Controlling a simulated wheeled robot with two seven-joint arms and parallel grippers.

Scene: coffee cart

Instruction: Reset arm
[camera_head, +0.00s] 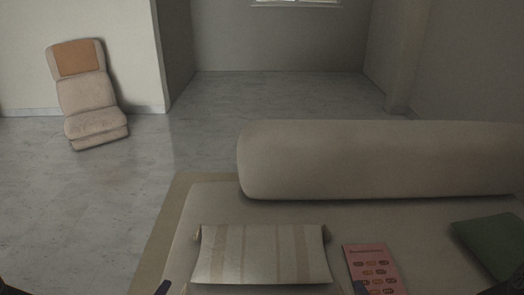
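Only small dark tips show at the bottom edge of the head view, and they look like parts of my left gripper (163,287) and my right gripper (361,287). The left tip is just left of a striped cloth-like piece (262,255). The right tip is at the lower left of a pink printed card (372,266). The rest of both grippers is cut off by the frame, so whether they are open or shut does not show. I see nothing held.
A padded beige surface (215,208) lies in front of me, with a long bolster (380,160) along its back. A dark green cushion (492,245) is at the right. A beige reclining chair (88,95) stands far left. The grey floor (270,100) behind is clear.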

